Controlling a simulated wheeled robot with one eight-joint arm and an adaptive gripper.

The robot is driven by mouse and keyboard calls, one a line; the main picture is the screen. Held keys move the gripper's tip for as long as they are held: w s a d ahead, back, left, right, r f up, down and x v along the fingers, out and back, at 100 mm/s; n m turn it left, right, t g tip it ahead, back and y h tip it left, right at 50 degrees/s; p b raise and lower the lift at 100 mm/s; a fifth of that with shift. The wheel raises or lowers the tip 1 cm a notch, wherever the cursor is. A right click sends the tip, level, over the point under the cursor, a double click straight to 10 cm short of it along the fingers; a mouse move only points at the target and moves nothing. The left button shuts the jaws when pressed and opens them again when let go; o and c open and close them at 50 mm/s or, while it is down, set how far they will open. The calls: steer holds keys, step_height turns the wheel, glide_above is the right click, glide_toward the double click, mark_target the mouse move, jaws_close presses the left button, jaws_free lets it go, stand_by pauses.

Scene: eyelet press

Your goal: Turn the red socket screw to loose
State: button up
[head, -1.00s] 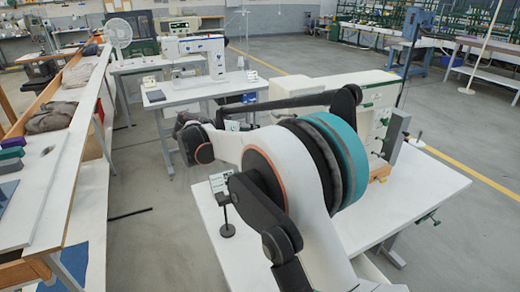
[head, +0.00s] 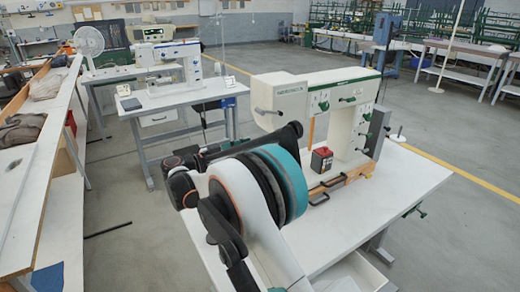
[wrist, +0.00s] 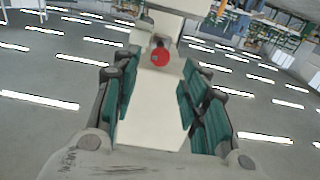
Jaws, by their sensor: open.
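A round red part (wrist: 159,57), which looks like the red socket screw, shows in the wrist view on a cream machine body. It lies ahead of my gripper (wrist: 156,85), near the middle line between the fingers and beyond their tips. My gripper is open, with teal pads on both sides and nothing between them. The cream press (head: 315,97) stands on the white table in the head view, with green knobs and dark levers. The red screw cannot be made out there, and my gripper's fingers are not clear beside my arm.
A grey box (head: 377,130) is at the press's right side. The table's right part is mostly clear.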

mark_target(262, 144)
steer(key=shift+b+x, duration=0.6)
steer(key=shift+x, duration=2.05)
jaws_close()
